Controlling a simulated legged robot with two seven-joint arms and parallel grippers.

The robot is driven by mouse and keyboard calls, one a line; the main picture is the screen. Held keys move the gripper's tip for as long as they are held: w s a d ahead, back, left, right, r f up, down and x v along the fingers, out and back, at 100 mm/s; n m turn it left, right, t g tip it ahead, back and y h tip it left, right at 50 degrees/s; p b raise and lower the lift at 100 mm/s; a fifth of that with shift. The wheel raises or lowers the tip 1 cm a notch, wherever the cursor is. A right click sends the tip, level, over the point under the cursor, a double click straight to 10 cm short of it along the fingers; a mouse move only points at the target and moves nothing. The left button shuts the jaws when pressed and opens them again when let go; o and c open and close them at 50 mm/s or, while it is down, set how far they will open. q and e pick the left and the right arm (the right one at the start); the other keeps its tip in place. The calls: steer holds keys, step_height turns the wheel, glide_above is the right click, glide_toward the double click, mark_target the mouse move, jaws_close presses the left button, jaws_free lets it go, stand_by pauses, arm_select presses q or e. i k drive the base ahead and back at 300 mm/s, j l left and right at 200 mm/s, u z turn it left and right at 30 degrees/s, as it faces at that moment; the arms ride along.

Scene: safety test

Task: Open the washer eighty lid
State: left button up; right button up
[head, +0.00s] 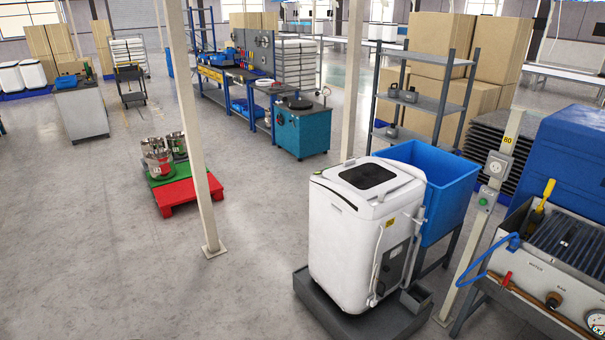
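A white top-loading washer (350,240) stands upright at the lower middle right of the head view. Its lid (368,177), with a dark window panel, lies on top and looks closed. The washer rests on a dark grey base tray (318,303). A hose runs down its right side. A yellow label marked 80 (508,140) is on a post to the right of the washer. Neither of my grippers shows in the head view.
A blue bin (450,190) on a stand is close behind the washer. A metal sink bench (560,270) with pipes is at right. Cream posts (190,130) stand nearby. A red pallet (185,192) lies further left. The floor (130,270) at left front is clear.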

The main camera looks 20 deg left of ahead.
mark_target(365, 176)
steer(key=u, duration=0.15)
steer(key=i+j, duration=0.3)
steer(key=i, duration=0.15)
steer(key=i+j, duration=0.3)
steer(key=i, duration=0.15)
steer(key=i+j+u, duration=0.1)
steer(key=i+j, duration=0.15)
steer(key=i, duration=0.2)
